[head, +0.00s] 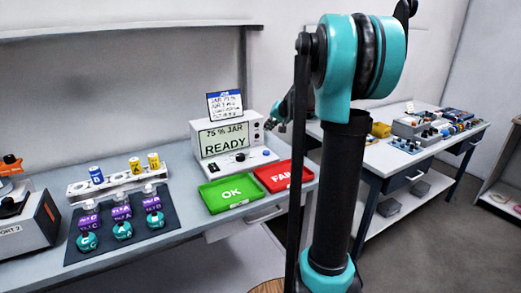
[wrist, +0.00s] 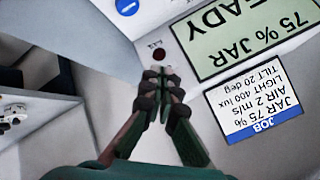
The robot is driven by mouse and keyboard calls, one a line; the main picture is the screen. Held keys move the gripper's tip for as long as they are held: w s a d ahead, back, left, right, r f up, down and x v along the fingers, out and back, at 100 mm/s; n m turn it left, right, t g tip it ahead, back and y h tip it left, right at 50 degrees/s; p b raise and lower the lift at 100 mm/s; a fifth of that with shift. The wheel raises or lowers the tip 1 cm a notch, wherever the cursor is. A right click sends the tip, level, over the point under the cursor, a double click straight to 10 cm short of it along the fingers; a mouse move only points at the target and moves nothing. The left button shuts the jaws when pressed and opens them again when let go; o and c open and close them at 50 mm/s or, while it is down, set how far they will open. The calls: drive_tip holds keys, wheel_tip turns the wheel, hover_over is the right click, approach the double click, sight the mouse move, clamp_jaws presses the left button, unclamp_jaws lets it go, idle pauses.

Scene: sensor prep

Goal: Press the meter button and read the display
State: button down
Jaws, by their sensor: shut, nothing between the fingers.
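The meter (head: 196,150) is a white box on the bench, and its pale green display (head: 224,140) reads "75 % JAR READY". The display also shows, upside down, in the wrist view (wrist: 235,30). A blue round button (head: 266,153) sits on the meter's sloped front at right; what seems the same button, with a white bar, is at the top edge of the wrist view (wrist: 127,6). My gripper (head: 269,124) is shut and empty beside the meter's upper right. In the wrist view its fingertips (wrist: 160,74) are just below a small dark red round spot; contact cannot be told.
A job card (head: 225,105) stands above the meter, listing JAR 75 %, AIR 2 m/s, LIGHT 400 lux, TILT 20 deg. Green OK (head: 217,204) and red FAIL (head: 265,184) trays lie in front. A dark mat (head: 101,251) with labelled jars is at left.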

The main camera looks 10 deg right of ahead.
sight(268, 153)
drive_tip(key=shift+w+a, duration=0.1)
drive_tip(key=shift+f, duration=0.1)
drive_tip(key=shift+f, duration=4.3)
drive_tip(key=shift+f, duration=0.15)
drive_tip(key=shift+f, duration=0.25)
drive_tip(key=shift+f, duration=0.45)
drive_tip(key=shift+r, duration=0.85)
